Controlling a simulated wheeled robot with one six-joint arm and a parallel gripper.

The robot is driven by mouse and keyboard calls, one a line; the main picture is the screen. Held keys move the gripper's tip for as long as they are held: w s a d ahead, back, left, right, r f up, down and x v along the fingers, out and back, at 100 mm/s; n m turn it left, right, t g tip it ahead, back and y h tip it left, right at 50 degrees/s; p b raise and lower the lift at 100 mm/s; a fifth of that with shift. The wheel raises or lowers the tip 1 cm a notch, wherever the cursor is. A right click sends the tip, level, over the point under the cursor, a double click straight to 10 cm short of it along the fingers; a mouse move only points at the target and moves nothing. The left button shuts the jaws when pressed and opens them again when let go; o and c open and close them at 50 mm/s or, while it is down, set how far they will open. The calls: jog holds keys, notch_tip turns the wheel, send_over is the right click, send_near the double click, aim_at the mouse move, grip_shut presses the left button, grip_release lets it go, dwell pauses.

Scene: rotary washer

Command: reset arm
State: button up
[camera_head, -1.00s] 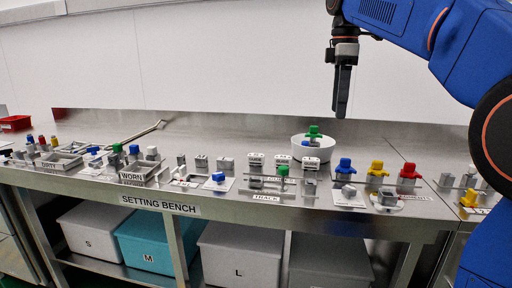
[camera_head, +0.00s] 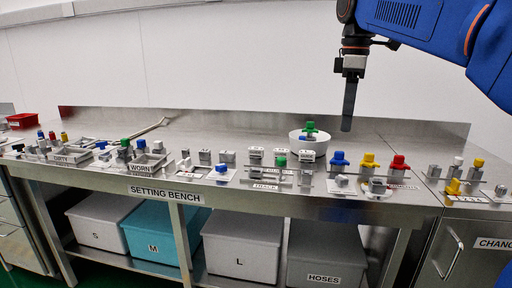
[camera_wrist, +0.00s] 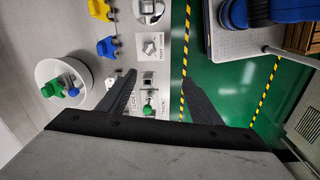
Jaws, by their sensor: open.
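My gripper (camera_head: 349,104) hangs pointing down at the end of my blue arm, above the back right part of the setting bench (camera_head: 150,182). In the wrist view its two dark fingers (camera_wrist: 155,95) are spread apart with nothing held between them. The white bowl (camera_head: 297,145) stands on the bench left of and below the gripper, with a green-topped piece (camera_head: 310,131) in it. The wrist view shows the bowl (camera_wrist: 46,72) left of the fingers, holding green and blue pieces.
Blue (camera_head: 339,162), yellow (camera_head: 370,162) and red (camera_head: 399,165) topped pieces stand right of the bowl. Trays and small grey blocks line the bench front. A red bin (camera_head: 22,120) sits far left. Storage boxes (camera_head: 240,245) fill the shelf below. Green floor (camera_wrist: 215,85) lies in front.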

jog(key=s+d+f+m+t, duration=0.2)
jog(key=s+f+m, duration=0.5)
jog(key=s+f, duration=0.6)
jog(key=s+d+f+m+t, duration=0.2)
jog(key=s+d+f+m, duration=0.2)
jog(key=s+f, duration=0.9)
notch_tip(320, 180, down, 7)
jog(key=m, duration=0.2)
jog(key=shift+m, duration=0.4)
